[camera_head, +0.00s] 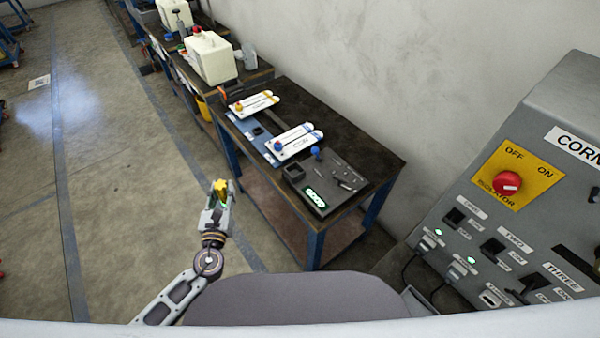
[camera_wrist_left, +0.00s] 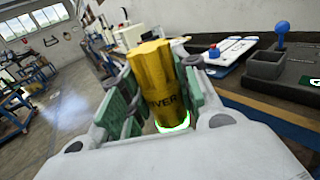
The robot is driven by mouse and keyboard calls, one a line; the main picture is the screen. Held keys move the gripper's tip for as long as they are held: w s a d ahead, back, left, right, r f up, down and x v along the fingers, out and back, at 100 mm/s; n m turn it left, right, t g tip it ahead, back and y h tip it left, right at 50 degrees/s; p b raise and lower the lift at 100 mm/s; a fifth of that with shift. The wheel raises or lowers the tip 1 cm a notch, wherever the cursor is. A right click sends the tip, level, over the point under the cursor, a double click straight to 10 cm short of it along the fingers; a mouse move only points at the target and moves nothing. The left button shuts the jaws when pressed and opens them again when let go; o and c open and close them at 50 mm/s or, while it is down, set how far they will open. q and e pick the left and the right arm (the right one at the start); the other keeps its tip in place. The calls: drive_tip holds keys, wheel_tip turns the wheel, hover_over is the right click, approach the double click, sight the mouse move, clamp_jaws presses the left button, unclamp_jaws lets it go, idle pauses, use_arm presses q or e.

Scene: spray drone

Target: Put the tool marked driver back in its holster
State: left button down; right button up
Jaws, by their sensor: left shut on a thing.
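My left gripper (camera_head: 217,203) is shut on a yellow tool (camera_head: 221,188), over the floor to the left of the workbench. In the left wrist view the yellow tool (camera_wrist_left: 158,85) stands between the green-padded fingers, with dark letters "IVER" readable on its side and a lit white-green ring at its base. A dark square open socket (camera_head: 294,172), possibly the holster, sits at the near left corner of a dark grey panel on the bench. It also shows in the left wrist view (camera_wrist_left: 267,65), right of the tool and apart from it. My right gripper is out of view.
The workbench (camera_head: 363,148) also carries two white boards, one with a blue knob (camera_head: 296,143) and one with a red knob (camera_head: 254,103). A blue ball-topped stick (camera_head: 316,153) rises by the socket. A grey control cabinet (camera_head: 520,215) stands at right.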

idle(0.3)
use_arm(q)
drive_tip(key=shift+w+d+r, duration=0.1)
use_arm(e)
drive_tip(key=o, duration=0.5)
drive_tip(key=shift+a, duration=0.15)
use_arm(q)
drive_tip(key=shift+w+d, duration=0.15)
drive_tip(key=shift+w, duration=0.05)
use_arm(e)
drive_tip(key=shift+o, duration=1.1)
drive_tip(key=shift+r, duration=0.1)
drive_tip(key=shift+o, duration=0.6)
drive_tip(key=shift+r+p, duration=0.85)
drive_tip(key=shift+p, duration=0.1)
use_arm(q)
drive_tip(key=w+d+r+m+g+h, duration=0.1)
drive_tip(key=w+d+r+m+h, duration=0.2)
drive_tip(key=d, duration=0.7)
drive_tip(key=w+d+r+m+g+h+p, duration=0.1)
drive_tip(key=w+d+r+m+g+h, duration=0.1)
drive_tip(key=w+d+r+m+h, duration=0.2)
drive_tip(key=w+d+h, duration=0.3)
drive_tip(key=w+d, duration=0.4)
drive_tip(key=shift+w+d+h, duration=0.15)
drive_tip(key=shift+d+h, duration=0.05)
drive_tip(key=shift+h, duration=0.1)
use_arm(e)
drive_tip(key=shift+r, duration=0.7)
